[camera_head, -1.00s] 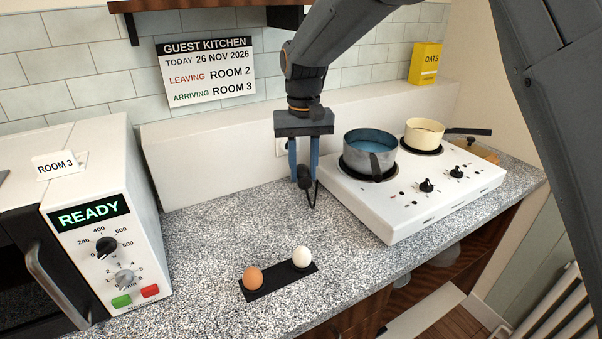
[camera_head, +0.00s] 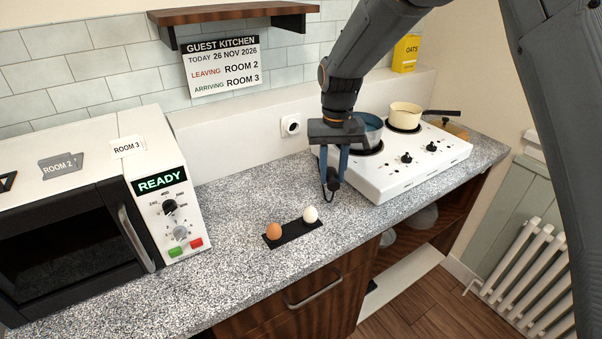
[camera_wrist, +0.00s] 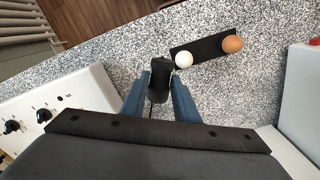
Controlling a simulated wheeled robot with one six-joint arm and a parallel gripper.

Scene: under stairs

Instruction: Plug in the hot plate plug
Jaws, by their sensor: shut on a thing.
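My gripper (camera_head: 332,180) is shut on the black plug (camera_head: 333,184) and holds it above the speckled worktop, at the near left corner of the hot plate. In the wrist view the plug (camera_wrist: 160,76) sits between the two blue fingers (camera_wrist: 160,95), with a thin dark cord at it.
A brown egg (camera_head: 273,231) and a white egg (camera_head: 310,214) rest on a black holder (camera_head: 292,232) close to the gripper. A microwave (camera_head: 150,215) stands at left. A wooden shelf (camera_head: 235,13) hangs above. Worktop (camera_head: 240,205) between microwave and hot plate is mostly clear.

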